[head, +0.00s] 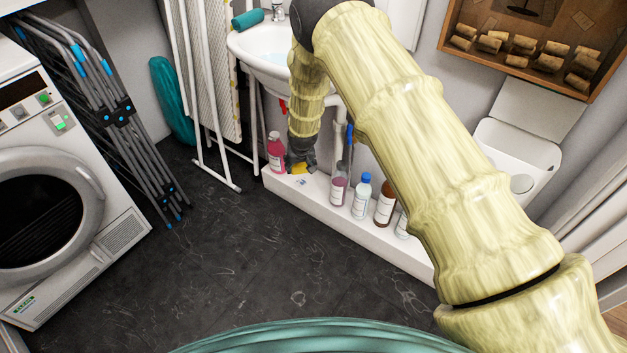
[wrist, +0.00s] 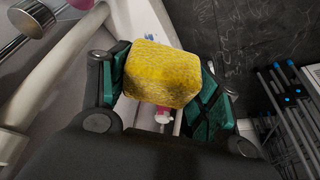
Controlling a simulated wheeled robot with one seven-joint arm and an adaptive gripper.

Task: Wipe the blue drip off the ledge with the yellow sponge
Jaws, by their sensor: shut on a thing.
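My gripper (head: 300,160) reaches down under the sink to the white ledge (head: 330,210). It is shut on the yellow sponge (wrist: 162,75), which sits between both green-padded fingers in the wrist view. In the head view the sponge (head: 299,170) shows as a small yellow patch below the gripper, low over the ledge; I cannot tell whether it touches. A small blue mark (head: 302,182), seemingly the drip, lies on the ledge just in front of the sponge.
A pink bottle (head: 276,152) stands on the ledge just left of my gripper. A purple-pink bottle (head: 338,187), a clear bottle (head: 361,196) and a brown bottle (head: 384,204) stand to the right. The sink (head: 262,62) hangs above. The dark floor in front is clear.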

